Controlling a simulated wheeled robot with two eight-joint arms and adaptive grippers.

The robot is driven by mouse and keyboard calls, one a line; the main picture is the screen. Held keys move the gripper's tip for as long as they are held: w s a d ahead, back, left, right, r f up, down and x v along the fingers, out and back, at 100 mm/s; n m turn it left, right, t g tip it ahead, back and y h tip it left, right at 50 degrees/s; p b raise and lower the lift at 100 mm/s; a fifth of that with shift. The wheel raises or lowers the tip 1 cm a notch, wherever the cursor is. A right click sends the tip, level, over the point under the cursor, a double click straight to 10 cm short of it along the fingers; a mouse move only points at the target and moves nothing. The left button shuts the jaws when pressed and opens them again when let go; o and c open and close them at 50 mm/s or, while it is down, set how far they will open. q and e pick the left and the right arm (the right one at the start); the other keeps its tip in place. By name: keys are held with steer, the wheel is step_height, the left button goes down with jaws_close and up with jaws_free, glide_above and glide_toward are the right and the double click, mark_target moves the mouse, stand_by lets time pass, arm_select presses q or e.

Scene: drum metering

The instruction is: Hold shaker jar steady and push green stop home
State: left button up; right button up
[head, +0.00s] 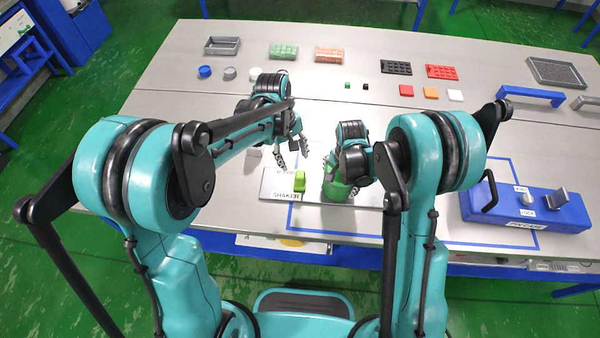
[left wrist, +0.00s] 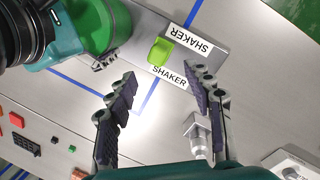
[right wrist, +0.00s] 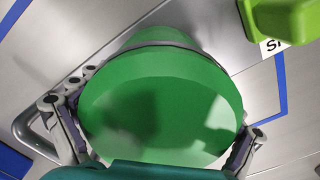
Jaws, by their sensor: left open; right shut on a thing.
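The green shaker jar (head: 338,190) stands on the grey plate labelled SHAKER (head: 268,183). My right gripper (head: 350,170) is shut on the jar. In the right wrist view the jar's round green top (right wrist: 160,105) fills the middle, with a finger on each side. The lime-green stop (head: 299,182) sits on the plate just left of the jar; in the left wrist view the stop (left wrist: 160,52) shows between the two SHAKER labels. My left gripper (head: 292,150) is open and empty, above and behind the stop, apart from it.
A blue fixture with a black handle (head: 525,208) stands at the right. Trays, coloured blocks and round caps lie along the back; one is a grey tray (head: 222,46). A small metal object (left wrist: 196,132) is near my left gripper.

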mark_target(298, 174)
arm_select(q)
steer(key=f+n+h, duration=0.1)
steer(key=f+n, duration=0.2)
steer(key=d+f+n, duration=0.1)
steer(key=f+n, duration=0.3)
steer(key=d+f+n+h, duration=0.1)
steer(key=f+n, duration=0.2)
steer(key=f, duration=0.1)
steer(key=shift+w+f+n+h, duration=0.1)
steer(key=shift+f+n+h, duration=0.1)
steer(key=shift+n+h, duration=0.1)
